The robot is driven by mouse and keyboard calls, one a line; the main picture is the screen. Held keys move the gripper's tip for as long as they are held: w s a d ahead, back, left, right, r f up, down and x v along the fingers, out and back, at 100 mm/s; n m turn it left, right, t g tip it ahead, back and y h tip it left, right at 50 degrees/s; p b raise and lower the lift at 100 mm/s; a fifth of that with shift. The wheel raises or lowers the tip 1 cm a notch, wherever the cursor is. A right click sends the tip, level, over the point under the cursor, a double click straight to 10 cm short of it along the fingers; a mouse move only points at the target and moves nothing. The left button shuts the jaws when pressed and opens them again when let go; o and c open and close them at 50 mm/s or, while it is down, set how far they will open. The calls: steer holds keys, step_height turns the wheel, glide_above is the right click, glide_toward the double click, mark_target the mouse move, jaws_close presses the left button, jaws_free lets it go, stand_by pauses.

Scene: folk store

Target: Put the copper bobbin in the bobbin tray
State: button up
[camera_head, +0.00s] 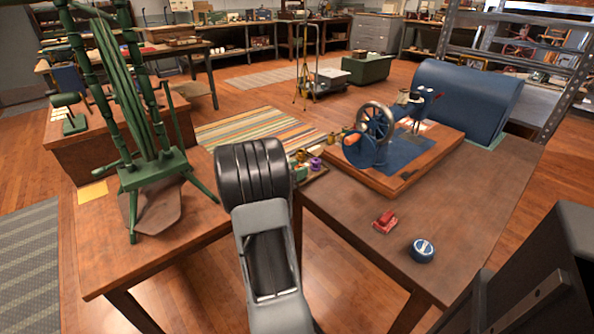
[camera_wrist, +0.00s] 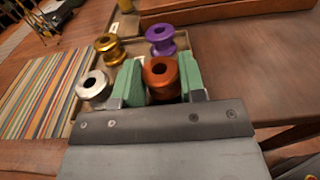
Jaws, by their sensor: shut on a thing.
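The copper bobbin (camera_wrist: 161,77) is between the green fingers of my gripper (camera_wrist: 160,80) in the wrist view, and the fingers are shut on it. The bobbin appears upright, over or in the near right part of the bobbin tray (camera_wrist: 73,110); I cannot tell whether it touches the tray floor. A silver bobbin (camera_wrist: 93,88), a gold bobbin (camera_wrist: 108,46) and a purple bobbin (camera_wrist: 160,38) stand in the tray around it. In the head view my arm hides most of the tray (camera_head: 318,175); the purple bobbin (camera_head: 315,163) shows beside it.
A blue hand-crank sewing machine (camera_head: 372,145) stands on a wooden base right of the tray. A red object (camera_head: 384,221) and a round blue tin (camera_head: 422,250) lie on the table (camera_head: 460,210). A green spinning wheel frame (camera_head: 152,170) stands on the left table.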

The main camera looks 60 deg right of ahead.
steer(key=shift+f, duration=0.2)
steer(key=o, duration=0.9)
steer(key=shift+r, duration=0.1)
steer(key=shift+r, duration=0.15)
